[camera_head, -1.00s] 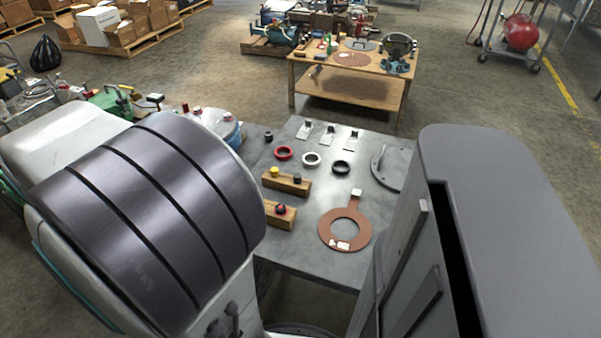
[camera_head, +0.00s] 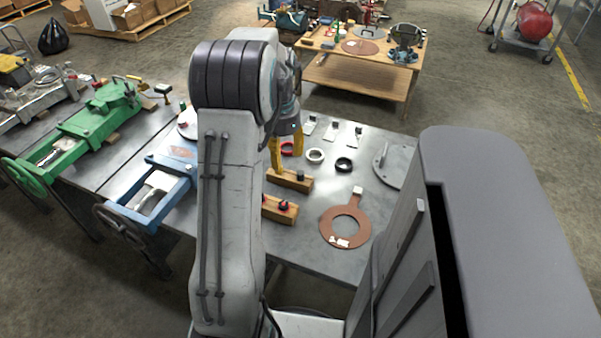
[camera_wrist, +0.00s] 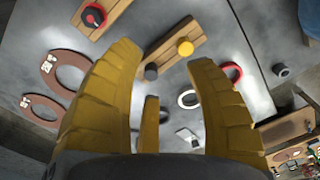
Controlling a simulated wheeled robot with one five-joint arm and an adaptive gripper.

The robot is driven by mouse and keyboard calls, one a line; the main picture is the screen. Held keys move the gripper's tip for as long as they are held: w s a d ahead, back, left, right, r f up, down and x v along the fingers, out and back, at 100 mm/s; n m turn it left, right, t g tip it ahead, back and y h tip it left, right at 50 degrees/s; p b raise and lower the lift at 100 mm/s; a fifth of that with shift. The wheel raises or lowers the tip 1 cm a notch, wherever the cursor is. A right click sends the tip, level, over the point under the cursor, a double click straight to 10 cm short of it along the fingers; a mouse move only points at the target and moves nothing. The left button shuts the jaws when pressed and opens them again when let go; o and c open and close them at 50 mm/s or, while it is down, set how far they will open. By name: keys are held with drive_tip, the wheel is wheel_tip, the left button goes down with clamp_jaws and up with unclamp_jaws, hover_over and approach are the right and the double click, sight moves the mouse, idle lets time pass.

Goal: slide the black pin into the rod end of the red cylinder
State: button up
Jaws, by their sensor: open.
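My gripper (camera_head: 287,163) is open and empty above the metal table, beside a wooden block (camera_head: 290,181). In the wrist view its yellow fingers (camera_wrist: 165,58) are spread on both sides of that block (camera_wrist: 171,54), which carries a yellow-topped pin (camera_wrist: 184,47) and a dark, blackish pin (camera_wrist: 150,71). The dark pin stands between the fingers in the picture, not held. In the head view the dark pin (camera_head: 301,175) shows right of my gripper, and the yellow one is hidden. I cannot make out a red cylinder with a rod end.
A second block (camera_head: 279,211) holds a red-and-black piece (camera_head: 284,205). Red, white (camera_head: 315,156) and black rings (camera_head: 344,164) and a copper-coloured gasket (camera_head: 326,231) lie on the table. Blue (camera_head: 155,205) and green vises (camera_head: 90,125) stand left.

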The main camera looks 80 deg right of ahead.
drive_tip(key=m, duration=0.1)
hover_over(300, 172)
drive_tip(key=shift+a+f, duration=0.2)
drive_tip(key=shift+f, duration=0.45)
drive_tip(key=shift+s+f+m, duration=0.15)
drive_tip(key=shift+f+m, duration=0.15)
drive_tip(key=shift+f, duration=0.35)
drive_tip(key=shift+d+f+b, duration=0.1)
drive_tip(key=shift+f+b, duration=0.5)
drive_tip(key=shift+f, duration=2.3)
drive_tip(key=shift+o, duration=0.4)
clamp_jaws()
